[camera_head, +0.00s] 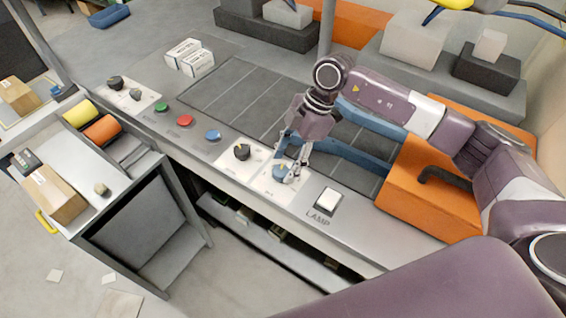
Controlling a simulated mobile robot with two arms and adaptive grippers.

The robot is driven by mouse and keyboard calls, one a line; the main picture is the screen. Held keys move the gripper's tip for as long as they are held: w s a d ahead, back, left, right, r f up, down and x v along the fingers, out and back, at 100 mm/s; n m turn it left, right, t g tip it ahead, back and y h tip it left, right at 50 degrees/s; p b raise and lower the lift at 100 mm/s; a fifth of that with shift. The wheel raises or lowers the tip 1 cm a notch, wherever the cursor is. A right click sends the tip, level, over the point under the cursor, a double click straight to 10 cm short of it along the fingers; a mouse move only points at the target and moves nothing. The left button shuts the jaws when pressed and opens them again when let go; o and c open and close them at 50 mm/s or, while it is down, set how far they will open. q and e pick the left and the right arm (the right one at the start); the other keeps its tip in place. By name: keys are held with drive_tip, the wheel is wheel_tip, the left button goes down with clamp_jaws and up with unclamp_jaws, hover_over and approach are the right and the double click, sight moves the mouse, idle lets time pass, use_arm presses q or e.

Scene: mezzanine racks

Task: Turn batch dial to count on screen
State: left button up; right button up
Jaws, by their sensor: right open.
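A row of controls runs along the front edge of the grey bench. A white plate (262,187) carries a black dial (242,152) and a blue dial (281,174). My right gripper (291,165) is open and points down at the blue dial, its fingers close around or just above it. I cannot tell if they touch it. Another white plate (146,97) on the left holds a dark dial (115,82) and a smaller grey knob (135,94). The dial labels are too small to read. I cannot make out a count screen. My left gripper is not in view.
Green (162,107), red (185,120) and blue (212,135) buttons lie left of the black dial. A white LAMP switch (328,198) sits close to the right of my gripper. An orange block (425,205) stands further right. White boxes (189,57) stand at the back left.

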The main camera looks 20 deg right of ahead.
drive_tip(key=shift+w+a+f, duration=0.1)
drive_tip(key=shift+a+f, duration=0.1)
drive_tip(key=shift+f, duration=0.35)
drive_tip(key=shift+w+f, duration=0.1)
drive_tip(key=shift+f, duration=0.3)
drive_tip(key=shift+a+f, duration=0.15)
drive_tip(key=shift+c, duration=0.3)
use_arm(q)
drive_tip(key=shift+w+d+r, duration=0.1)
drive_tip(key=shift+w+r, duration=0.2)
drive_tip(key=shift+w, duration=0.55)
use_arm(e)
drive_tip(key=c, duration=1.1)
